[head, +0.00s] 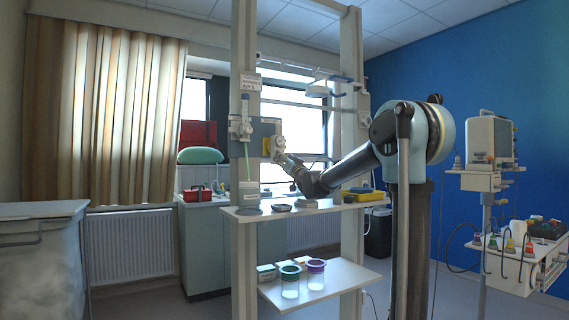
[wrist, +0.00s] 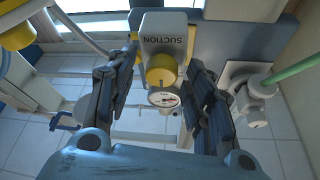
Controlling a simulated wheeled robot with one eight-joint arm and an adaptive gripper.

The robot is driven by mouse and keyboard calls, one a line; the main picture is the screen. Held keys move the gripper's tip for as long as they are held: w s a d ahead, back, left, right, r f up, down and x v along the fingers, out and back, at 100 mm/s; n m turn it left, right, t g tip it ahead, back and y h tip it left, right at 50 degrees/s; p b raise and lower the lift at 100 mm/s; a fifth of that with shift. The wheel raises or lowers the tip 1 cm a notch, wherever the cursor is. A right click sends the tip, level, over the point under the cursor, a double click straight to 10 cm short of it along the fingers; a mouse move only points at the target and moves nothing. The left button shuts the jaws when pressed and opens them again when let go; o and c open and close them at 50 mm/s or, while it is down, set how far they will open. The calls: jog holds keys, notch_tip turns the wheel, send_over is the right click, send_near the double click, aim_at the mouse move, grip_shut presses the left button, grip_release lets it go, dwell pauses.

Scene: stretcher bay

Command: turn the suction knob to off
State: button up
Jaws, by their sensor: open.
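The suction unit (wrist: 166,36) is a pale box labelled SUCTION in the wrist view, with a yellow knob (wrist: 160,70) on its front and a small round gauge (wrist: 164,98) beside the knob. My gripper (wrist: 163,66) is open, with one dark finger on each side of the knob. Gaps show between the fingers and the knob, so they look apart from it. The knob's setting cannot be read. In the head view my gripper (head: 277,150) is at the grey wall panel (head: 262,130), in front of the unit, which it mostly hides.
A flowmeter with a green tube (wrist: 292,70) is close to the right finger. White posts carry a shelf (head: 310,207) with small items below my arm. A lower shelf holds two lidded jars (head: 290,286). A monitor stand (head: 490,140) is at the right.

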jog(key=c, duration=1)
jog(key=shift+c, duration=0.2)
jog(key=shift+n, duration=0.5)
jog(key=n+g+y, duration=0.2)
jog(key=n, duration=0.3)
jog(key=n+g+y, duration=0.1)
jog(key=n+g, duration=0.1)
jog(key=n, duration=0.3)
jog(key=n+g+y, duration=0.2)
jog(key=n, duration=0.3)
jog(key=shift+d+n+y, duration=0.1)
jog(key=shift+n+y, duration=0.2)
jog(key=shift+n, duration=0.1)
jog(key=shift+n+g, duration=0.3)
jog(key=o, duration=1)
